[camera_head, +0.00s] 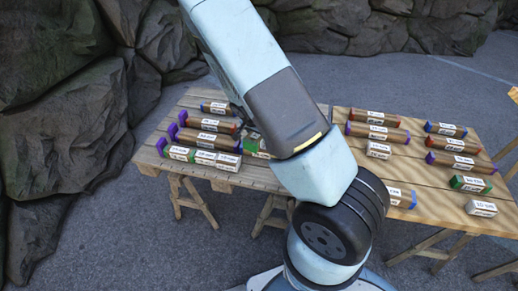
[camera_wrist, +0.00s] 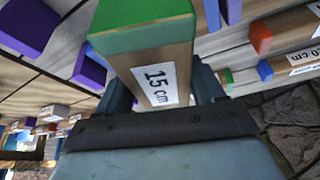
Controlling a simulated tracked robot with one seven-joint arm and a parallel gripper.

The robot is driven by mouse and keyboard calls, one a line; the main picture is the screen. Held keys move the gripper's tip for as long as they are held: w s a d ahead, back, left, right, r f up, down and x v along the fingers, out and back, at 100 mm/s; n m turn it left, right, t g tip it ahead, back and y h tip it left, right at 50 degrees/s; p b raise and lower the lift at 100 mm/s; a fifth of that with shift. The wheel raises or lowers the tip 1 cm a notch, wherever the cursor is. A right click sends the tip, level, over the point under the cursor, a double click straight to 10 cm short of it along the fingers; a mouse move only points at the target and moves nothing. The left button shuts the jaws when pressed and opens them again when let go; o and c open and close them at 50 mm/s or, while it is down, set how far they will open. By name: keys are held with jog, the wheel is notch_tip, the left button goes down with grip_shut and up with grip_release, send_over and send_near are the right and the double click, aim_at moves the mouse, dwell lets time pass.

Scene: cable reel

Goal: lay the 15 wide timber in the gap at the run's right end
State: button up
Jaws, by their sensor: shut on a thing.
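My gripper (camera_wrist: 165,88) is shut on a timber (camera_wrist: 155,68) with a green end and a white "15 cm" label, seen close up in the wrist view. In the head view my arm hides most of the gripper. A green-ended timber (camera_head: 252,143) shows beside the arm there; I cannot tell if it is the held one. A run of short labelled pieces (camera_head: 203,157) lies along the table's front left, with a purple block (camera_head: 162,146) at its left end. Just right of the run's last visible piece (camera_head: 228,162) is bare tabletop; my arm hides what lies farther right.
Purple-ended rows (camera_head: 208,124) lie behind the run. Several timbers with red, blue and green ends (camera_head: 452,145) lie on the table's right half, with small pale blocks (camera_head: 378,150) among them. The slatted table (camera_head: 340,190) stands on trestles. Rocks (camera_head: 60,100) rise at left.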

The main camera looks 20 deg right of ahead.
jog(key=s+a+r+m+g, duration=0.15)
jog(key=s+m+g, duration=0.35)
jog(key=s+m, duration=0.7)
jog(key=shift+w+a+f+m, duration=0.15)
jog(key=shift+w+f+m, duration=0.35)
jog(key=shift+f, duration=1.05)
jog(key=shift+w+a+f+m, duration=0.1)
jog(key=shift+w+f+m, duration=0.4)
jog(key=shift+f, duration=1.1)
jog(key=shift+w+a+f+m, duration=0.15)
jog(key=shift+w+f+m, duration=0.3)
jog(key=shift+f, duration=1.1)
jog(key=shift+f, duration=0.3)
jog(key=o, duration=1.2)
jog(key=shift+o, duration=0.2)
